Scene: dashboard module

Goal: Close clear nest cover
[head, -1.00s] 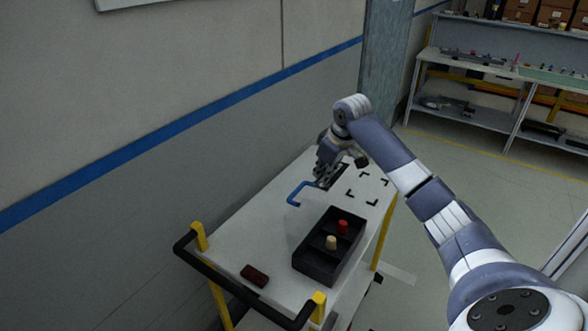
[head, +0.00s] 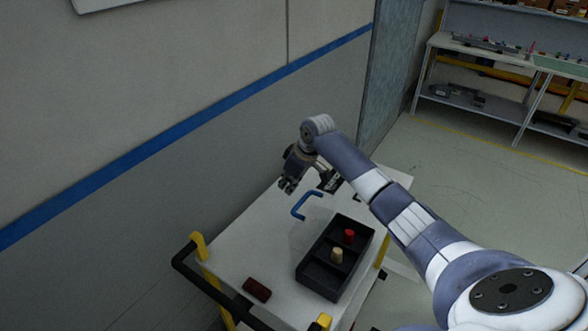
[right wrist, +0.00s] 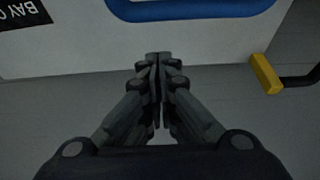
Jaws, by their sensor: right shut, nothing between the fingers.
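A blue handle (head: 306,205) stands over the white cart top beside a black tray (head: 311,285). It is probably the clear cover's handle; I cannot make out the clear panel or its angle. My right gripper (head: 287,188) is shut and empty, above the cart's wall-side edge, up and left of the handle. In the right wrist view its fingertips (right wrist: 157,58) meet, and part of the blue handle (right wrist: 185,8) shows ahead, apart from them. My left gripper is not in view.
A dark red block (head: 257,289) lies on the cart top (head: 235,259) near the black push bar (head: 205,283). A wall runs close along the cart's left side. A printed black label (right wrist: 24,14) shows in the right wrist view. A workbench (head: 480,48) stands far right.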

